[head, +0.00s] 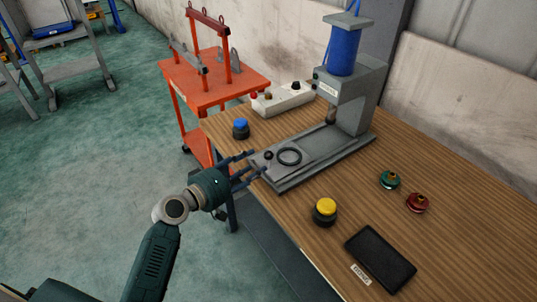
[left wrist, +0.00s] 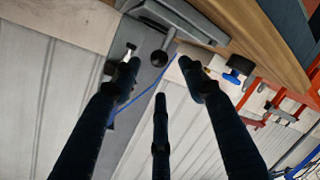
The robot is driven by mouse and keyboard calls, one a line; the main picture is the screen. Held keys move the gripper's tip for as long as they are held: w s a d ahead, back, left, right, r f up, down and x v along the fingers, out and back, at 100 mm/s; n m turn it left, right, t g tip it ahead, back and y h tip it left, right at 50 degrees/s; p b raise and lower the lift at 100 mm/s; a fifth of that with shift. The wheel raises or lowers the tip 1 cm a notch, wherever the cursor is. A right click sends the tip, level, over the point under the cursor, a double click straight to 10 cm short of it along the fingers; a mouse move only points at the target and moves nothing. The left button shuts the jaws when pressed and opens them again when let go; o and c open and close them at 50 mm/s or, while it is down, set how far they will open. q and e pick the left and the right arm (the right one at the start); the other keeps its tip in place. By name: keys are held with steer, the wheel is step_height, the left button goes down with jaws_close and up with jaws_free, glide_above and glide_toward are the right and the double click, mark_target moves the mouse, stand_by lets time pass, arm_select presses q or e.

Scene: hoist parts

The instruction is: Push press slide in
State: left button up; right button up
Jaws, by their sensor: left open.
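The grey press (head: 352,95) stands on the wooden table with a blue cylinder on top. Its flat slide (head: 312,143) lies on the base, with a dark ring (head: 289,156) well in front of the press column. A black knob (head: 268,155) sits at the slide's front end; a round black knob also shows between the fingers in the left wrist view (left wrist: 159,58). My left gripper (head: 255,163) is open and empty at the front end of the slide, its fingers pointing toward the press. Whether a finger touches the knob I cannot tell. My right gripper is not in view.
A blue button (head: 240,127) stands left of the press, a yellow button (head: 325,208) right of it. A white control box (head: 283,98) is behind. Green (head: 389,179) and red (head: 417,202) parts and a black tablet (head: 380,258) lie to the right. An orange cart (head: 215,82) adjoins the table.

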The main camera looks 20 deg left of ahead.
mark_target(269, 155)
arm_select(q)
steer(key=p+x, duration=0.1)
steer(key=x, duration=0.7)
steer(key=shift+w+d+f, duration=0.15)
steer(key=shift+w+d, duration=0.1)
jaws_close()
